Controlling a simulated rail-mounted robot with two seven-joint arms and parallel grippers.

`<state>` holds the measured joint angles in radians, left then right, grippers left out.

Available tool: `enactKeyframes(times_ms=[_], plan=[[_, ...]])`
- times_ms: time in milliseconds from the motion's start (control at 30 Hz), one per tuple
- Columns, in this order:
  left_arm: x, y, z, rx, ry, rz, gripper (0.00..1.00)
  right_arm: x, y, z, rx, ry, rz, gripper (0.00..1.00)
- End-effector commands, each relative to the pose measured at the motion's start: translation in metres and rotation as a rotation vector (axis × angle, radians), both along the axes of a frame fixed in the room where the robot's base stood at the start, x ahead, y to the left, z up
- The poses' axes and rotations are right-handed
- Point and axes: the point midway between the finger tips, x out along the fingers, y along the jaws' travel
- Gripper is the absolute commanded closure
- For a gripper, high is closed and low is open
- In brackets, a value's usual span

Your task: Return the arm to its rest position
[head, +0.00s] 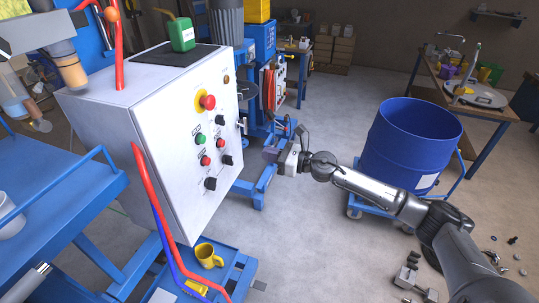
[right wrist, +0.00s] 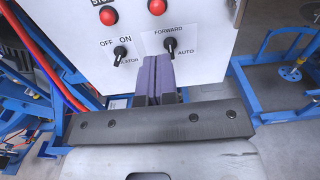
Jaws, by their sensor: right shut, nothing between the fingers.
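My right arm (head: 375,190) reaches in from the lower right in the head view. Its gripper (head: 269,152) is to the right of the white control cabinet (head: 120,125), with no object in it. In the right wrist view, the purple-grey fingers (right wrist: 159,80) are together and point toward the panel face (right wrist: 205,60). They overlap the panel's lower edge in the picture; I cannot tell the exact gap. An OFF/ON switch (right wrist: 120,53) and a FORWARD/AUTO switch (right wrist: 170,46) show beside and above the fingertips.
A blue drum (head: 410,145) on a wheeled base stands behind my right forearm. A yellow mug (head: 208,255) sits on a low blue shelf below the cabinet. Open concrete floor (head: 335,115) lies between the cabinet and drum.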

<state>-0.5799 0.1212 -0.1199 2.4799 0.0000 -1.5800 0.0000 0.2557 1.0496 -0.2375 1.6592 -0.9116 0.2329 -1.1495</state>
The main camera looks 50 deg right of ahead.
Motion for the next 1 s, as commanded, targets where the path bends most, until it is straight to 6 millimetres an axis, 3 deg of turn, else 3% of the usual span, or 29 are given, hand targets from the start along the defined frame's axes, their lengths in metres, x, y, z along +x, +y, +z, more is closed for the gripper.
enactKeyframes(times_ms=[733,867,1000], plan=[[0.0,-0.001,0.0,-0.005,0.001,0.003,0.62,0.0,0.0,0.0,0.022,0.01,0.0,1.0],[0.0,-0.002,0.0,-0.008,0.0,0.006,0.62,0.004,-0.009,0.004,0.151,0.033,-0.057,1.0],[0.0,-0.002,0.0,-0.008,0.0,0.006,0.62,0.011,-0.045,0.02,0.463,-0.003,-0.259,1.0]])
